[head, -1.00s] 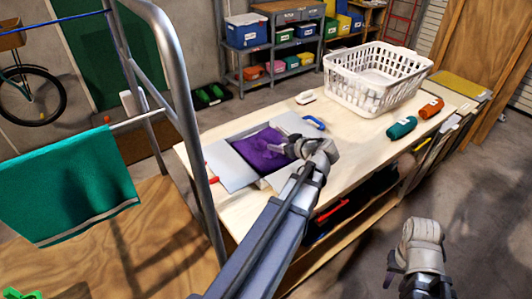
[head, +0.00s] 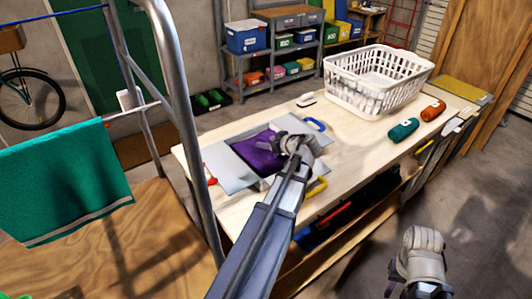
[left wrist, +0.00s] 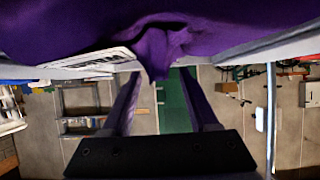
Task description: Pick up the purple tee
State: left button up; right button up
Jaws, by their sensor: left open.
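The purple tee (head: 258,155) lies crumpled on a grey folding board (head: 238,175) on the light wooden table. It also fills the top of the left wrist view (left wrist: 100,32), with a bunched fold hanging between the fingers. My left gripper (head: 272,145) is open at the right side of the tee and hides part of it. In the left wrist view my left gripper (left wrist: 160,85) has its two fingers apart, with their tips close to the cloth; contact is unclear. My right gripper (head: 424,240) hangs off the table at lower right, its jaw opening unclear.
A white basket (head: 375,82) stands at the back of the table (head: 350,150). A teal roll (head: 404,129) and an orange roll (head: 433,110) lie at its right end. A metal rack (head: 185,110) with a green towel (head: 65,180) stands at left.

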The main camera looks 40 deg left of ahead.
pick_arm(q)
grip_shut()
dwell(0.3)
dwell(0.3)
